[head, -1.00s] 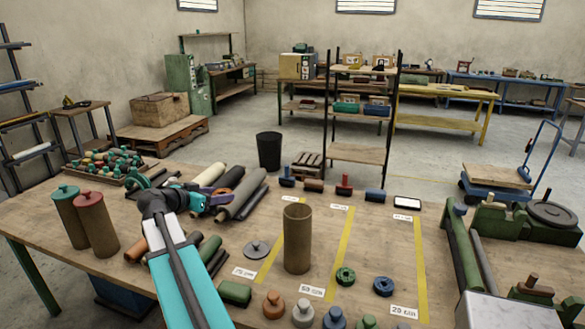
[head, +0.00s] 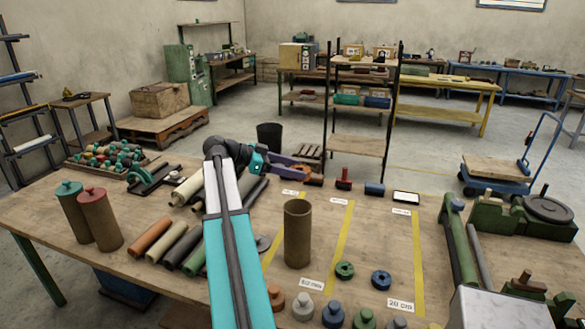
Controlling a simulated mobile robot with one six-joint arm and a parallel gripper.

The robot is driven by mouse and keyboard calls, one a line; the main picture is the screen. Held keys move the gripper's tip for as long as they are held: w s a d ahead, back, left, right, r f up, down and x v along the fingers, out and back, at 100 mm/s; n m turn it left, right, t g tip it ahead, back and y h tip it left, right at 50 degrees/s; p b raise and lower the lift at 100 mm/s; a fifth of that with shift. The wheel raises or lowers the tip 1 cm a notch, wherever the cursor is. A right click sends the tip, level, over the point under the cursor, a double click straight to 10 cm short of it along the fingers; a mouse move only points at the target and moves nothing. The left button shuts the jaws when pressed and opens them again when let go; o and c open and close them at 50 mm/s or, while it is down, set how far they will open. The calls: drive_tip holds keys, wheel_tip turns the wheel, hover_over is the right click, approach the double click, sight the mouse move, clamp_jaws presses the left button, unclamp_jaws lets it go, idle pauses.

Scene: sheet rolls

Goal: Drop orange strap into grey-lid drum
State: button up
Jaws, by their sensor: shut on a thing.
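My gripper (head: 296,166), with purple fingers, is at the far side of the table, above and beyond the open brown drum. It is shut on the orange strap (head: 303,170), a small orange piece at the fingertips, partly hidden by them. The drum (head: 298,235) stands upright and open-topped between the yellow lines. A grey lid (head: 263,243) lies flat on the table just left of it, partly hidden by my arm. The strap is apart from the drum, farther back.
Two closed drums, one with a teal lid (head: 69,188) and one with a red lid (head: 92,194), stand at the left. Several rolls lie between them and my arm. Stamps line the back edge, including a red one (head: 344,180). Several knobbed weights stand in front.

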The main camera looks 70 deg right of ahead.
drive_tip(key=shift+f, duration=0.15)
drive_tip(key=shift+f+b, duration=0.65)
drive_tip(key=shift+f, duration=2.2)
drive_tip(key=o, duration=1.2)
drive_tip(key=shift+c, duration=0.2)
drive_tip(key=shift+w, duration=0.1)
